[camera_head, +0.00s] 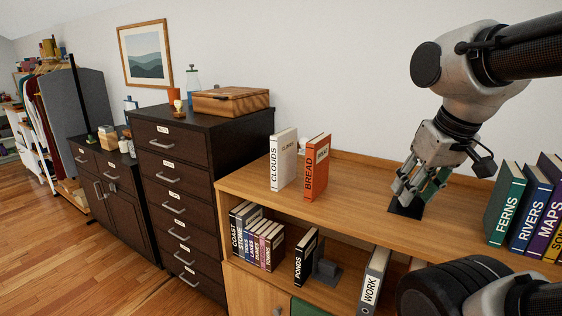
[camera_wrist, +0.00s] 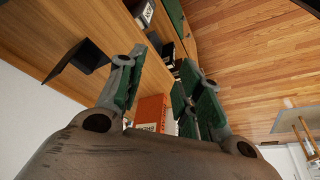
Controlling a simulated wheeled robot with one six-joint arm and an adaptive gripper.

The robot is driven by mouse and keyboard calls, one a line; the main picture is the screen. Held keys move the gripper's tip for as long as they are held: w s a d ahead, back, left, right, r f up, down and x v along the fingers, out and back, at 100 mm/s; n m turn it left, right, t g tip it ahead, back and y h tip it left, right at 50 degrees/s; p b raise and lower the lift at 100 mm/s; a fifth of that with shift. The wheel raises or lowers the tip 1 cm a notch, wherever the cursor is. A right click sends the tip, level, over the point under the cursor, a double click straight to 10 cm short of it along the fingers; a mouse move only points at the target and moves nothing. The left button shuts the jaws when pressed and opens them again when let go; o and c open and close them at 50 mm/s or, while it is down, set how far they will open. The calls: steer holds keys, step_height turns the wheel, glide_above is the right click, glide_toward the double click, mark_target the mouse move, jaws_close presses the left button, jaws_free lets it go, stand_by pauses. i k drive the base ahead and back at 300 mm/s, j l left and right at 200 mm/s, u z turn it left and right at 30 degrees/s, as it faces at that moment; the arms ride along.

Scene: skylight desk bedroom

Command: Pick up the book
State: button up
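The task does not say which book. An orange book marked BREAD (camera_head: 316,168) and a white book marked CLOUDS (camera_head: 284,160) stand upright on the wooden cabinet top. My gripper (camera_head: 416,190) is over the same top, to their right, pointing down, apart from both. In the wrist view my gripper (camera_wrist: 164,78) has its green-padded fingers spread, with nothing held between them. The orange book (camera_wrist: 150,111) shows beyond the fingers, partly hidden by the gripper body. Several books, including green FERNS (camera_head: 505,205) and blue RIVERS (camera_head: 530,212), stand at the right.
A black bookend (camera_head: 405,209) stands on the cabinet top (camera_head: 355,190) just below my gripper; the wrist view shows it too (camera_wrist: 78,62). Lower shelves hold several more books, including PONDS (camera_head: 305,257) and a WORK binder (camera_head: 373,282). A dark drawer cabinet (camera_head: 180,190) stands to the left.

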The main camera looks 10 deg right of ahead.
mark_target(283, 143)
steer(key=i+j+z, duration=0.1)
steer(key=i+j, duration=0.15)
steer(key=i+j+z, duration=0.1)
steer(key=i+j, duration=0.15)
steer(key=j, duration=0.2)
steer(key=i+j, duration=0.2)
steer(key=j, duration=0.15)
steer(key=i+j+z, duration=0.15)
steer(key=i+j, duration=0.1)
steer(key=j, duration=0.1)
